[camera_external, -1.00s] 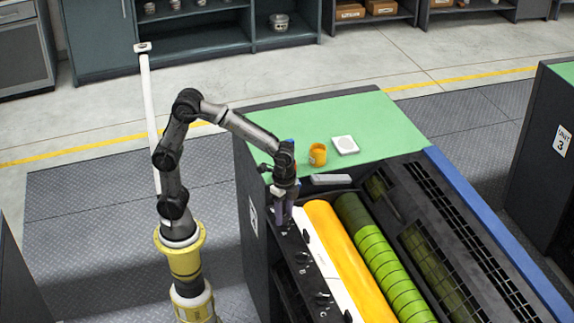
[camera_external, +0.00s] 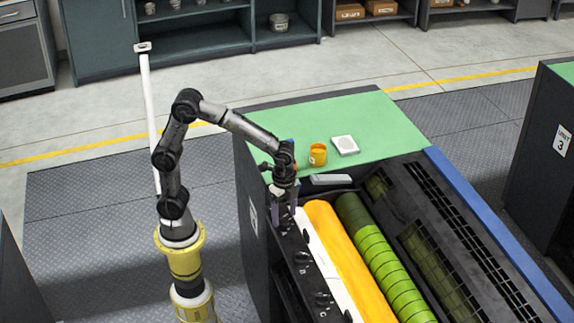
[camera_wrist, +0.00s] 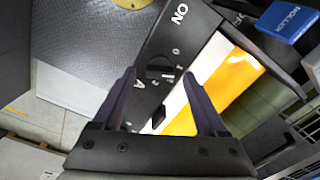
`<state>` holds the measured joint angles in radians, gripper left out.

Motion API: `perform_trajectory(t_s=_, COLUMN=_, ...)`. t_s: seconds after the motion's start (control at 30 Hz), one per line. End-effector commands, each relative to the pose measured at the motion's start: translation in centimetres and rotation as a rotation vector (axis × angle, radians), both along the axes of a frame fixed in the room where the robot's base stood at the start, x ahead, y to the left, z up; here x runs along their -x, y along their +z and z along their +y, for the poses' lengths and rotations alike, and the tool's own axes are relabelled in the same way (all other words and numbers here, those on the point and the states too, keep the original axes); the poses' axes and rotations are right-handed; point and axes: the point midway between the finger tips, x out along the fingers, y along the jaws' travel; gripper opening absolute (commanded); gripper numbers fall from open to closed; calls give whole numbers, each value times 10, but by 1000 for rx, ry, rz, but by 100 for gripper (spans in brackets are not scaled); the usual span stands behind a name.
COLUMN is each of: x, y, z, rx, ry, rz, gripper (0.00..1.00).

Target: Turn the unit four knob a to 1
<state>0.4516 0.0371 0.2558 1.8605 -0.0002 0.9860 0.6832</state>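Knob A is a dark round knob (camera_wrist: 160,67) on the black control panel in the wrist view, beside a white letter A and small white marks. Its pointer direction is hard to make out, and my gripper hides it in the external view. My gripper (camera_wrist: 158,75) is open, with one fingertip on each side of the knob in the picture; contact cannot be told. In the external view my gripper (camera_external: 284,212) points down over the back end of the panel (camera_external: 290,240).
Knob B (camera_external: 301,257) and knob C (camera_external: 322,298) sit further along the panel. A yellow roller (camera_external: 345,255) and green roller (camera_external: 385,265) lie beside it. An orange mug (camera_external: 318,154) and white square item (camera_external: 345,145) stand on the green top (camera_external: 385,120).

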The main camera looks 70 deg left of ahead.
Motion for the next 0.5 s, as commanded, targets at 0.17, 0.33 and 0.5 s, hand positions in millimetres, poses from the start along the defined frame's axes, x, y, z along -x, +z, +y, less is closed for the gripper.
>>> perform_trajectory(t_s=0.17, x=0, y=-1, z=0, rx=0, ry=0, rz=1, gripper=75)
perform_trajectory(t_s=0.33, x=-1, y=9, z=0, rx=0, ry=0, rz=-1, gripper=75)
perform_trajectory(t_s=0.5, x=-1, y=39, z=0, rx=2, ry=0, rz=-4, gripper=75)
